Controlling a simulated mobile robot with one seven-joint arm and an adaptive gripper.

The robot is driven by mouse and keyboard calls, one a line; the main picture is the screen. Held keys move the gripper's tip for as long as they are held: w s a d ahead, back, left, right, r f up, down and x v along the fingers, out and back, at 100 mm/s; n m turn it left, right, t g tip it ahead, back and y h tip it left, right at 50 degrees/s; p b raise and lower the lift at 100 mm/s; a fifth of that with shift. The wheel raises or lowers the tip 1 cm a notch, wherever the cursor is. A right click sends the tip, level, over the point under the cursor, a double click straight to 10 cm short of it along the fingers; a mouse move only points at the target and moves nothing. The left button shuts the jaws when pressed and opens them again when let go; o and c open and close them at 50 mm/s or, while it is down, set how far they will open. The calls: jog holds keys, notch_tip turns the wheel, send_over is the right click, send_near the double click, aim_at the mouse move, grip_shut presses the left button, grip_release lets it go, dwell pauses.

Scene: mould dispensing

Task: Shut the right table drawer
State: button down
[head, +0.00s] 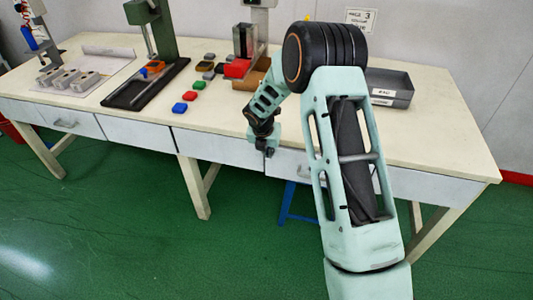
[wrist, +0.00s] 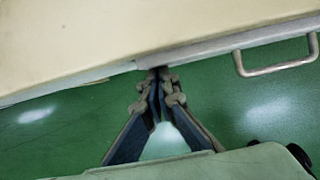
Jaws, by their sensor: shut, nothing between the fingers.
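The right table drawer (head: 432,188) has a pale front under the right part of the table, partly hidden behind my arm in the head view. In the wrist view, its front (wrist: 210,48) shows as a narrow strip sticking out slightly past the tabletop edge. Its metal bar handle (wrist: 277,69) is to the right of my gripper. My gripper (head: 269,151) is low at the table's front edge, by the drawer's left end. In the wrist view, my gripper (wrist: 160,73) is shut and empty, its tips at the drawer front; I cannot tell if they touch.
The table (head: 215,142) carries a green press (head: 160,35), coloured blocks, grey moulds (head: 72,78) and a dark grey bin (head: 390,87). A left drawer (head: 60,119) looks flush. A blue object (head: 287,205) stands below the table. The green floor in front is clear.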

jog(key=shift+w+d+r, duration=0.15)
jog(key=shift+w+d, duration=0.1)
jog(key=shift+w, duration=0.35)
jog(key=shift+w+r, duration=0.1)
